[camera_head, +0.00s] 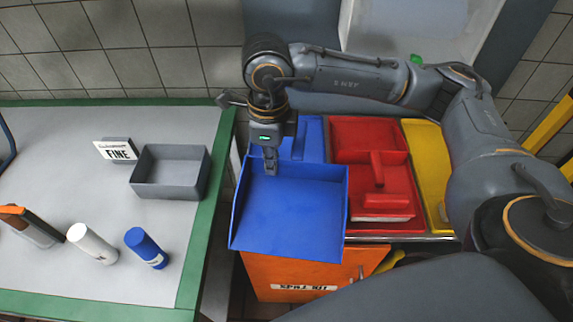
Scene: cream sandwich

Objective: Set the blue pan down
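The blue pan (290,212) is a square, shallow, dustpan-like tray with raised side walls. It is at the middle of the head view, over the left part of the orange cabinet. My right gripper (270,160) points down at the pan's back edge and looks shut on it there. The fingertips are small and partly hidden by the pan's back wall. I cannot tell whether the pan touches the surface beneath it. My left gripper is not in view.
The green-edged table (60,180) at left holds a grey bin (160,192), a FINE sign (115,150), a white bottle (92,243) and a blue bottle (146,248).

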